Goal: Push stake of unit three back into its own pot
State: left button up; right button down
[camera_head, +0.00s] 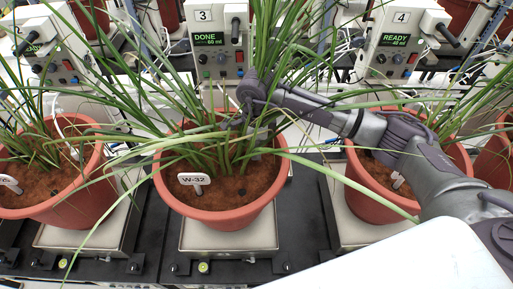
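Unit three (219,42) shows "3" and a green "DONE 60 ml" screen. Its terracotta pot (222,214) stands on a pale scale plate in the middle, with a grassy plant in dark brown soil. A white tag marked W-32 (193,180) stands upright on a short stem in the soil at the pot's front left. My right gripper (243,117) reaches from the right into the leaves above the pot's back. Leaves hide its fingertips, so I cannot tell whether it holds anything. My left gripper is out of view.
A left pot (62,196) and a right pot (372,199) with plants stand on their own scales. Unit four (398,45) shows "READY 40 ml". Long leaves cross between the pots. My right forearm passes over the right pot.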

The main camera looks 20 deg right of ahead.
jog(key=shift+s+f, duration=0.25)
jog(key=shift+f, duration=0.25)
jog(key=c, duration=0.9)
grip_release()
jog(key=shift+d, duration=0.1)
jog(key=shift+c, duration=0.2)
jog(key=shift+w+r+p, duration=0.2)
jog(key=shift+r+p, duration=0.5)
jog(key=shift+r, duration=0.75)
notch_tip(320, 180, up, 10)
jog(key=p, duration=0.4)
jog(key=shift+r+p, duration=0.25)
jog(key=shift+p, duration=0.1)
